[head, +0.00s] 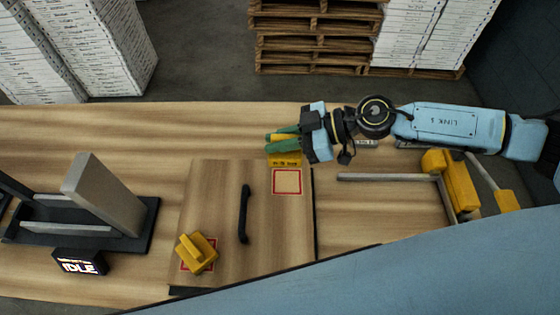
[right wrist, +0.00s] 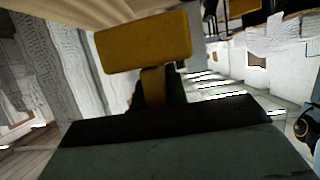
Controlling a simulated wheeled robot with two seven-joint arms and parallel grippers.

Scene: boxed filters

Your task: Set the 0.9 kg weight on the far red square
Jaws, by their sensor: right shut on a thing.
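My right gripper (head: 283,139), with green fingers, is shut on a yellow weight (head: 285,159) with dark lettering, too small to read. In the head view this weight shows just beyond the far red square (head: 287,181), whose outline is empty. The right wrist view shows the held weight as a yellow block on a narrow neck (right wrist: 145,43). I cannot tell its height above the board. A second yellow weight (head: 197,252) sits on the near red square (head: 183,267), covering most of it. My left gripper is not in view.
Both squares are on a wooden board (head: 215,190) with a black handle (head: 244,213) in its middle. A black fixture with a grey plate (head: 105,194) and an IDLE display (head: 80,263) stand left. A yellow-and-grey clamp (head: 452,180) lies right. Pallets (head: 315,40) stand behind the table.

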